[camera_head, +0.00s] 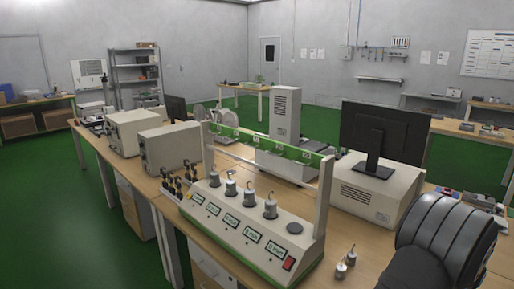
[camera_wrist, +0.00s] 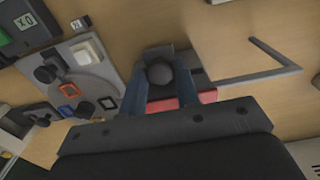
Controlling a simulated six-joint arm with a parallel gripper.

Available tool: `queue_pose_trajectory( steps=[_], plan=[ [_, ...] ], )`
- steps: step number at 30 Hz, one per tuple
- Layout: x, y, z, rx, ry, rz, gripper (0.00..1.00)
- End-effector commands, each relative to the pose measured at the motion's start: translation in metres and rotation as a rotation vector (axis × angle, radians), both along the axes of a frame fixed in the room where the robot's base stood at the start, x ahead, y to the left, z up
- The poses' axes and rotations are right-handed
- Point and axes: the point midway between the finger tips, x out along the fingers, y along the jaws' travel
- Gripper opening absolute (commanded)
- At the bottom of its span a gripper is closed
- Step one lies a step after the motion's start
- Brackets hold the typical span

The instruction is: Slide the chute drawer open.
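My gripper (camera_wrist: 160,85) shows in the wrist view with its two bluish fingers apart. A dark round knob (camera_wrist: 160,73) sits between the fingertips, close to both; I cannot tell whether they press on it. A grey plate (camera_wrist: 157,50) shows just beyond the knob, and a red flat piece (camera_wrist: 207,96) lies behind the fingers. I cannot tell for sure which of these parts belongs to the chute drawer. In the head view my dark arm covers the lower right, and the gripper and knob are hidden.
A grey panel (camera_wrist: 112,72) with coloured square frames lies left of the gripper. A thin dark L-shaped bar (camera_wrist: 268,72) is at the right.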

Motion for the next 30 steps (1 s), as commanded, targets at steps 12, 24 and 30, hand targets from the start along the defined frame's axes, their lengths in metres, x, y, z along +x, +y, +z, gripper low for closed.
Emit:
queue_pose_trajectory(
  steps=[12,24,30],
  plan=[
    [-0.019,0.019,0.001,-0.001,-0.001,-0.001,0.18],
    [-0.045,0.044,0.001,-0.001,-0.001,0.0,0.18],
    [-0.057,0.057,0.001,-0.001,-0.001,-0.001,0.18]
  ],
)
